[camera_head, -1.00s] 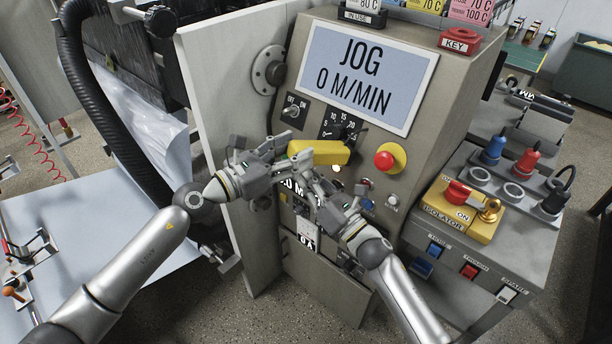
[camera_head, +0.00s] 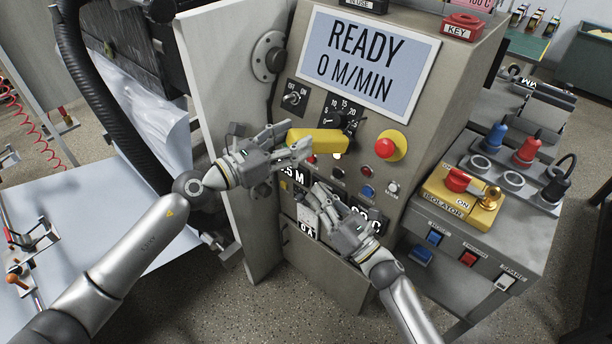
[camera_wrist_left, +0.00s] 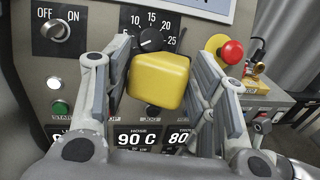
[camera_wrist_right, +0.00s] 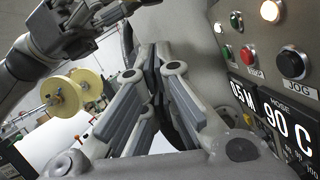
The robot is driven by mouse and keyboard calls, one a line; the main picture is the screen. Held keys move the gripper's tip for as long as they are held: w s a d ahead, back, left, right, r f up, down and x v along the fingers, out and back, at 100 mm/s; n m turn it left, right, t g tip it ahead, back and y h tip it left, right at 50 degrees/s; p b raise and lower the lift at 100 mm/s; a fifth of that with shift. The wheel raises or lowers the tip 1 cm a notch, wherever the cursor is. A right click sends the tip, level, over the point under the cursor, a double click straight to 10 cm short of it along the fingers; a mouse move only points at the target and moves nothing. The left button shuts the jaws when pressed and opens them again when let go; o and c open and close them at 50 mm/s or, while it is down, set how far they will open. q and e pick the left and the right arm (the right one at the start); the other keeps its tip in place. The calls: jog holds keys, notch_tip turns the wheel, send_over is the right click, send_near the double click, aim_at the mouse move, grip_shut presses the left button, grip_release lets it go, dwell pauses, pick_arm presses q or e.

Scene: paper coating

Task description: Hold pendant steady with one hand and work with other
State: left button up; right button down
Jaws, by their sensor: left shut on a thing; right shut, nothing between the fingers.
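The pendant is a yellow block (camera_head: 318,141) in front of the grey control panel (camera_head: 420,150). My left gripper (camera_head: 302,147) is shut on it from the left. In the left wrist view the pendant (camera_wrist_left: 160,80) sits between the two fingers, hiding part of the panel. My right gripper (camera_head: 316,195) is shut and empty, below the pendant and in front of the lower panel. In the right wrist view its fingers (camera_wrist_right: 157,52) are together beside the panel, apart from the black JOG button (camera_wrist_right: 292,63). The screen (camera_head: 368,62) reads READY, 0 M/MIN.
A red emergency button (camera_head: 386,148) on a yellow base is right of the pendant. A speed dial (camera_head: 338,118) lies above it. The yellow isolator (camera_head: 462,203) stands on a side cabinet at right. A black hose (camera_head: 95,90) hangs at left.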

pick_arm(q)
jog(key=shift+w+r, duration=0.1)
jog(key=shift+r, duration=0.2)
pick_arm(e)
jog(key=v, duration=0.3)
jog(key=shift+s+d+f, duration=0.15)
jog(key=shift+s+d, duration=0.05)
jog(key=shift+s, duration=0.05)
pick_arm(q)
jog(key=o, duration=1.2)
jog(key=shift+w+d, duration=0.1)
jog(key=shift+d, duration=0.1)
pick_arm(e)
jog(key=shift+w+d+f, duration=0.1)
pick_arm(q)
jog(key=shift+a, duration=0.1)
jog(key=v, duration=1.2)
